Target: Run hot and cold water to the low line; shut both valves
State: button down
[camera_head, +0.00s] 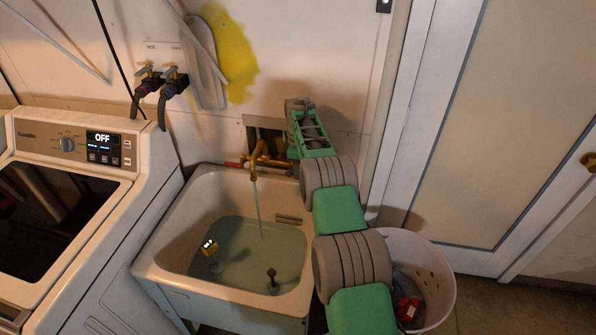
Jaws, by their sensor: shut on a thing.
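The utility sink (158,262) is a pale basin holding greenish water (240,262). A thin water stream (258,208) falls from the brass faucet (258,158) into it. A red valve handle (232,164) shows at the faucet's left. The right valve is mostly hidden behind my arm. My gripper (292,155) is at the faucet's right side, shut on what seems to be the right valve handle; its fingertips are largely hidden. A dark stopper or post (272,277) stands near the front.
A washing machine (60,205) showing OFF stands left of the sink. Hose taps (160,80) are on the wall above it. A white basket (440,290) with cloth and a red item stands right of my arm. A door (510,130) is at the right.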

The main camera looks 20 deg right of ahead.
dwell(0.4)
jog(key=shift+d+f+t+y+b, duration=0.25)
jog(key=shift+y+b, duration=0.25)
jog(key=shift+b, duration=0.35)
jog(key=shift+s+t+y+p, duration=0.2)
jog(key=shift+t+y+p, duration=0.4)
jog(key=shift+y, duration=0.2)
jog(key=shift+d+f+t+y+p, duration=0.1)
jog(key=shift+f+t+y+p, duration=0.4)
jog(key=shift+y, duration=0.4)
jog(key=shift+f+t+y+b, duration=0.4)
jog(key=shift+t+y, duration=0.25)
jog(key=shift+y, duration=0.05)
jog(key=c, duration=1.5)
grip_release()
jog(key=shift+r, duration=0.1)
